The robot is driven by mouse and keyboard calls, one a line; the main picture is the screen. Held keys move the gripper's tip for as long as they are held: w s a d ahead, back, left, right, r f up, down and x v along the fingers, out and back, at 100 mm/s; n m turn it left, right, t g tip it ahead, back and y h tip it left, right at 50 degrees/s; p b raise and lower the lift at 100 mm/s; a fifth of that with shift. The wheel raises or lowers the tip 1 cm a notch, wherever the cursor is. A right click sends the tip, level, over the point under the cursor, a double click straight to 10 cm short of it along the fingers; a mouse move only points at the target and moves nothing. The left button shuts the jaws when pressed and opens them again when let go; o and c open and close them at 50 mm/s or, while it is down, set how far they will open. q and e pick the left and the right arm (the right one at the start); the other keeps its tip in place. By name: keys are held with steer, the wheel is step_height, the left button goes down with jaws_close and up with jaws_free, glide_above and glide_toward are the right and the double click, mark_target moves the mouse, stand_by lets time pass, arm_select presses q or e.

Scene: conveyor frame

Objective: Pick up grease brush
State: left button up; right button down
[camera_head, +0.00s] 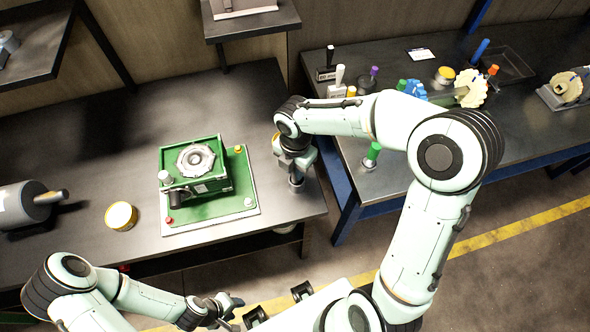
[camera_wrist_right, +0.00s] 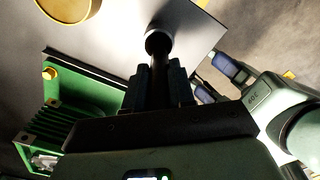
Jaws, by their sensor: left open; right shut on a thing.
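My right gripper (camera_head: 297,178) is over the right end of the left table, beside the green machine. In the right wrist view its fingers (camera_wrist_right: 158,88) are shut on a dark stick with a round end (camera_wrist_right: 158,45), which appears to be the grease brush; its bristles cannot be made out. In the head view the arm and gripper mostly hide it. My left gripper (camera_head: 226,307) is open and empty, low in front of the table.
The green machine (camera_head: 205,180) stands on a plate on the left table. A yellow tin (camera_wrist_right: 68,8) shows in the wrist view. The right table (camera_head: 400,170) holds several tools. A grey motor (camera_head: 28,205) is far left.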

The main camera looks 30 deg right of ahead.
arm_select(q)
steer(key=w+r+p, duration=0.2)
steer(key=r, duration=0.1)
steer(key=shift+w+r, duration=0.15)
steer(key=shift+w, duration=0.15)
arm_select(e)
step_height(320, 180, up, 18)
steer(key=shift+f, duration=0.2)
stand_by(2.0)
